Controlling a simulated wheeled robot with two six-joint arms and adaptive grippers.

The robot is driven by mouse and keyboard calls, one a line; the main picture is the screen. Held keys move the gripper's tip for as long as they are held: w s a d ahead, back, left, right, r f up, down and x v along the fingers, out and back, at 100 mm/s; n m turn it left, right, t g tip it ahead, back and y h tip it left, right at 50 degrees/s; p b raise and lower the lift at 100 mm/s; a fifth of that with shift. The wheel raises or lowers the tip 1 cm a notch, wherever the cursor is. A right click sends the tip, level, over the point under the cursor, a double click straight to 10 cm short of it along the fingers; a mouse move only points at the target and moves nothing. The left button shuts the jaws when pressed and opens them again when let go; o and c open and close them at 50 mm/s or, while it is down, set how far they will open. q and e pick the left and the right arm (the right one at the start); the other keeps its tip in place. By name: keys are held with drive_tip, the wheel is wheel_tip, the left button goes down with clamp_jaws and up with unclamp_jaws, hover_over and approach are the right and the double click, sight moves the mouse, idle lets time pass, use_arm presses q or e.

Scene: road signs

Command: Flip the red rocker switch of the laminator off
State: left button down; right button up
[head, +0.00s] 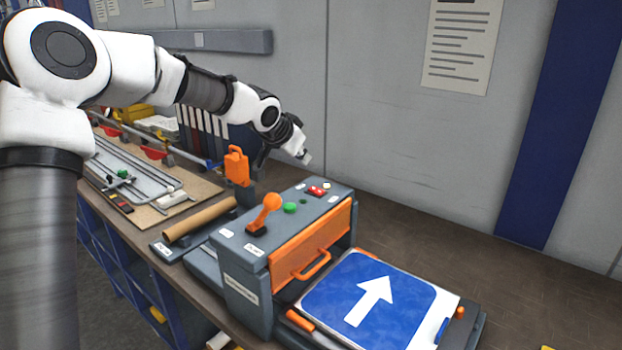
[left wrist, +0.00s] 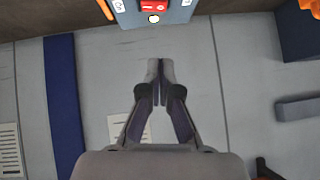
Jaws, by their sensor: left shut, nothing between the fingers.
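The laminator (head: 240,245) is a grey box with an orange front panel, standing on the bench. Its red rocker switch (head: 318,190) is on the top near the far right corner. The red switch also shows at the top edge of the left wrist view (left wrist: 154,5), partly cut off, with a pale round lamp (left wrist: 154,19) beside it. My left gripper (head: 305,157) is shut and empty, above and behind the switch and apart from it. In the left wrist view its closed fingertips (left wrist: 160,68) point toward the switch side. My right gripper is not in view.
An orange lever (head: 270,202) and a green button (head: 290,208) are on the laminator's top. A blue arrow sign (head: 368,295) lies in front. The bench at right is clear.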

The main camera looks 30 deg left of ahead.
use_arm(q)
drive_tip(key=p, duration=0.4)
hover_over(312, 194)
drive_tip(key=f, duration=0.5)
drive_tip(key=shift+d, duration=0.35)
drive_tip(key=f, duration=0.2)
drive_tip(key=f+b, duration=0.1)
drive_tip(key=shift+a+f, duration=0.35)
drive_tip(key=shift+f, duration=0.4)
